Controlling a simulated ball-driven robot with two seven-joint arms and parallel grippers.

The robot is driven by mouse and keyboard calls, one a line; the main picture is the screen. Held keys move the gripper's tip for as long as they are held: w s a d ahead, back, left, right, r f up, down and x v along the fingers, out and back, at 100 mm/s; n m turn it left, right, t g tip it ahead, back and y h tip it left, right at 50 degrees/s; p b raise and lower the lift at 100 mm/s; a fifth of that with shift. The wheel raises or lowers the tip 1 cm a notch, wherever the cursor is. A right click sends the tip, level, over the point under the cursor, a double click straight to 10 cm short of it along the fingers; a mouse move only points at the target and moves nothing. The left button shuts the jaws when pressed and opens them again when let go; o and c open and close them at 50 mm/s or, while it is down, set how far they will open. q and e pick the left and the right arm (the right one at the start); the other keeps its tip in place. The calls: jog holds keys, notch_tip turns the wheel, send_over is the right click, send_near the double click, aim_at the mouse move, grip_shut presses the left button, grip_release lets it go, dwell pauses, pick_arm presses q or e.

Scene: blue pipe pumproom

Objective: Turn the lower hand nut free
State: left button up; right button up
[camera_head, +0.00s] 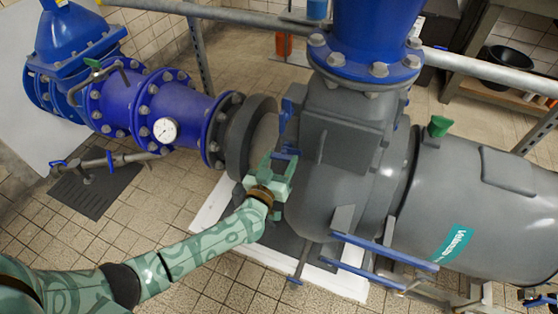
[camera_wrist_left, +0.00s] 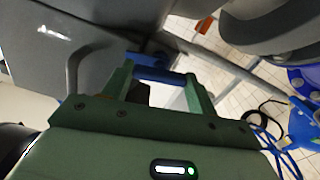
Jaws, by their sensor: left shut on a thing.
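My left gripper (camera_head: 279,163) reaches the left side of the grey pump housing (camera_head: 335,190), close to the wide grey flange. It is shut on a small blue part, which I take to be the lower hand nut (camera_head: 287,154). In the left wrist view the nut's blue bar (camera_wrist_left: 155,74) lies crosswise between the two green fingers of the gripper (camera_wrist_left: 168,82). The fingers hide part of the nut, and its thread is not visible. Another blue part (camera_head: 287,112) shows above it on the housing. My right gripper is not in view.
A blue pipe (camera_head: 185,115) with a gauge (camera_head: 165,130) runs left from the grey flange (camera_head: 248,135). A blue vertical pipe (camera_head: 375,30) rises above the pump. A large grey cylinder (camera_head: 490,205) blocks the right. Tiled floor is open at lower left.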

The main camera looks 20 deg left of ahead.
pick_arm(q)
jog(key=n, duration=0.3)
jog(key=shift+n, duration=0.3)
jog(key=n, duration=0.4)
jog(key=shift+f+n, duration=0.1)
jog(key=shift+n, duration=0.2)
jog(key=n, duration=0.7)
jog(key=shift+n, duration=0.4)
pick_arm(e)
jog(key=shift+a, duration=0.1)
pick_arm(q)
jog(key=o, duration=1)
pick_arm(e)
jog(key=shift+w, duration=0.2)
